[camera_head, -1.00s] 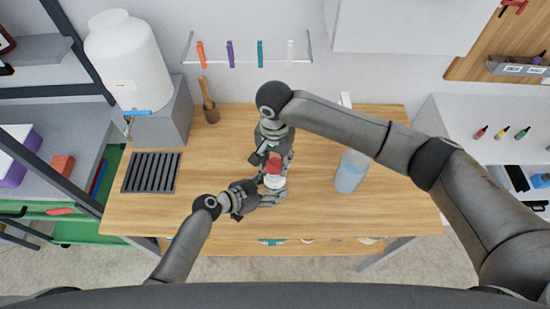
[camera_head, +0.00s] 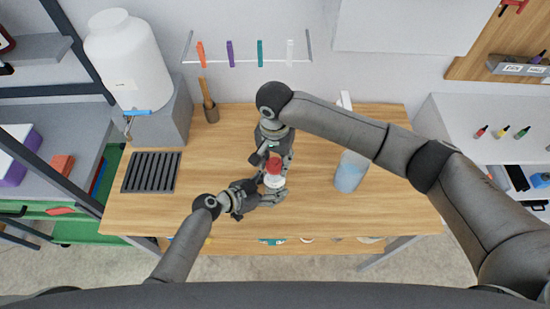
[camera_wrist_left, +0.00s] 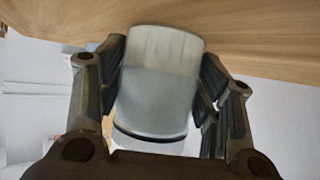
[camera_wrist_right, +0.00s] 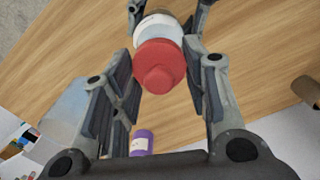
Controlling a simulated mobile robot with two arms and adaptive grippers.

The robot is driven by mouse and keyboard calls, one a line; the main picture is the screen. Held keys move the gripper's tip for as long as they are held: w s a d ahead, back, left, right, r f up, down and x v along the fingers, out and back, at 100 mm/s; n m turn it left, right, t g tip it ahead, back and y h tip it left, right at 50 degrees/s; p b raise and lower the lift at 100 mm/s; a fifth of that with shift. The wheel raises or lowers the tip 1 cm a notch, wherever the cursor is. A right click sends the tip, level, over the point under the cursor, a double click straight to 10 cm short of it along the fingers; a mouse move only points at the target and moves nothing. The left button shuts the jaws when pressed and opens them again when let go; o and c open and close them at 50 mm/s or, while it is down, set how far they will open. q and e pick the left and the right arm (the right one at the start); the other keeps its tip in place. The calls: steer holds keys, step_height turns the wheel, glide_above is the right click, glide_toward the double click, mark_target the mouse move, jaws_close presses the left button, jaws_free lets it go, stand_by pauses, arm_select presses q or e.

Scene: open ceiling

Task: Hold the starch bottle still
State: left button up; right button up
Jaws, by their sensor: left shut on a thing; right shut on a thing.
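The starch bottle (camera_head: 274,181) stands upright near the middle of the wooden table, pale-bodied with a red cap (camera_head: 273,164). My left gripper (camera_head: 276,194) comes in low from the left and is shut around the body; the left wrist view shows the pale, greyish body (camera_wrist_left: 158,85) between its fingers. My right gripper (camera_head: 273,160) comes down from above and is shut on the red cap, which sits between its fingers in the right wrist view (camera_wrist_right: 160,68). The bottle's label is not readable.
A clear container of bluish liquid (camera_head: 350,173) stands to the right of the bottle. A dark slatted rack (camera_head: 150,172) lies at the table's left. The front right of the table (camera_head: 400,215) is clear.

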steer(key=shift+f, duration=0.65)
stand_by(0.4)
steer(key=o, duration=0.8)
steer(key=shift+c, duration=0.2)
steer(key=o, duration=0.5)
steer(key=shift+r, duration=3.05)
